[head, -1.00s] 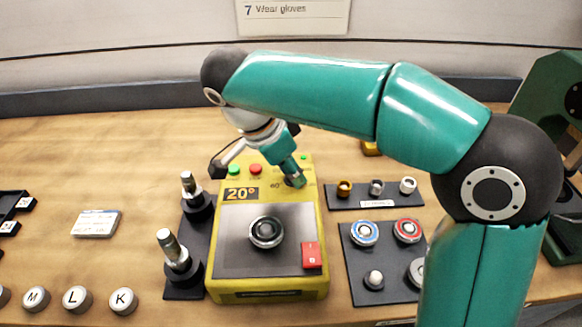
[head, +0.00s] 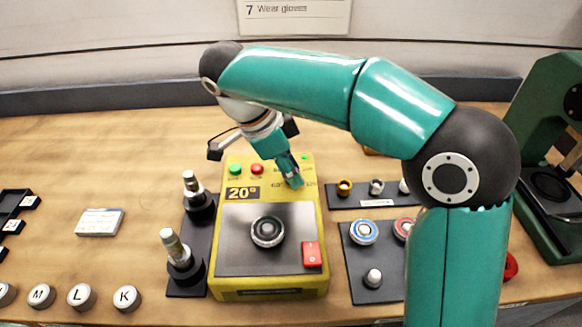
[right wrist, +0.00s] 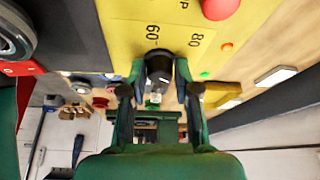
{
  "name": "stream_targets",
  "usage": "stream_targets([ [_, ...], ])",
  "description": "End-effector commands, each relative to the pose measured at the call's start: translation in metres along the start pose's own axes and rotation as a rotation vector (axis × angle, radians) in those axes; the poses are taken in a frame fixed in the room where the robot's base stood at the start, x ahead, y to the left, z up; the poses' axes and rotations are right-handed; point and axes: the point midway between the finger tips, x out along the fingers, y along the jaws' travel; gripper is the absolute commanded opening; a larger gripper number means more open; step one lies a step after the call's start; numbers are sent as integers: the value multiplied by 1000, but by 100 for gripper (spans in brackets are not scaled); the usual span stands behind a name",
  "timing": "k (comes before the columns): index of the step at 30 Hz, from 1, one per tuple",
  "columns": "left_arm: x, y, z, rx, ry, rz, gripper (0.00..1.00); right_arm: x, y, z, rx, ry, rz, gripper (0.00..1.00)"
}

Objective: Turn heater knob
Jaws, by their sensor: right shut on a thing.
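The yellow heater (head: 268,290) stands on the bench in the head view, its display reading 20°. My right gripper (head: 292,179) reaches down onto the back right of its panel and hides the knob there. In the right wrist view, the black heater knob (right wrist: 158,68) sits between the two fingers of my right gripper (right wrist: 157,82), which is shut on it. Panel marks 60 and 80 show beside the knob. My left gripper is not in view.
A red button (head: 257,169) and a green button (head: 235,169) are close to my right gripper on the panel. Two upright metal posts (head: 178,250) stand left of the heater. A dark tray (head: 375,262) with round parts lies at its right.

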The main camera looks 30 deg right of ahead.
Motion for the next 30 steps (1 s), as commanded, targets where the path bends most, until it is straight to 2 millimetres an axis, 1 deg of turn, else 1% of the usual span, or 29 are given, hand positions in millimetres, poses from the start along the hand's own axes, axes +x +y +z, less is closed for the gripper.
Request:
stream_targets([
  [2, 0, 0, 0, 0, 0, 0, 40, -1, -1, 0, 1, -4, -6, 0],
  [3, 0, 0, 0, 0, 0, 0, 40, -1, -1, 0, 1, -4, -6, 36],
  [5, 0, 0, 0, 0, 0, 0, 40, -1, -1, 0, 0, -3, -5, 46],
  [6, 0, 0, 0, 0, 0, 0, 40, -1, -1, 0, 0, -3, -5, 52],
  [7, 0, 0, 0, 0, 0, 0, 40, -1, -1, 0, 0, -3, -5, 55],
  [15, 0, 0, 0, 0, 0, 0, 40, -1, 0, 0, -1, -1, -2, 55],
  [19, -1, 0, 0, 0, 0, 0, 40, -6, 0, 1, -2, -1, -3, 55],
  [23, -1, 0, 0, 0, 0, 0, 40, -22, -1, 1, -2, -3, -5, 55],
  [30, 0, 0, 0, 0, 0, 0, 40, -57, -1, 2, -1, -3, -5, 55],
])
